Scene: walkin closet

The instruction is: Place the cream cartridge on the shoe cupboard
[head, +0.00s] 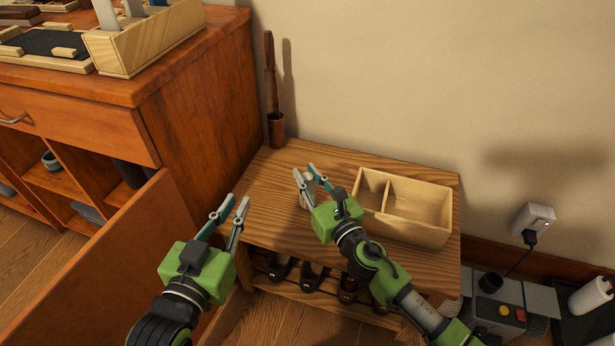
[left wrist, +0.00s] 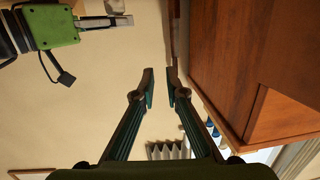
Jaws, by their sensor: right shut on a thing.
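The shoe cupboard (head: 265,200) is the low wooden unit against the wall in the head view, with shoes on a shelf under its top. My right gripper (head: 306,171) is over the cupboard's top, to the left of the divided box. It is shut on a small pale thing, apparently the cream cartridge (head: 309,177), mostly hidden between the fingers. I cannot tell whether the cartridge touches the top. My left gripper (head: 229,203) is apart from the cupboard's top, at its front left. It is open and empty; its fingers show a gap in the left wrist view (left wrist: 161,75).
A divided wooden box (head: 420,230) takes up the right of the cupboard's top. A shoehorn in a holder (head: 276,128) stands at the back left corner. A red-brown cabinet (head: 200,120) with an open door (head: 100,270) is at left. The top's left part is clear.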

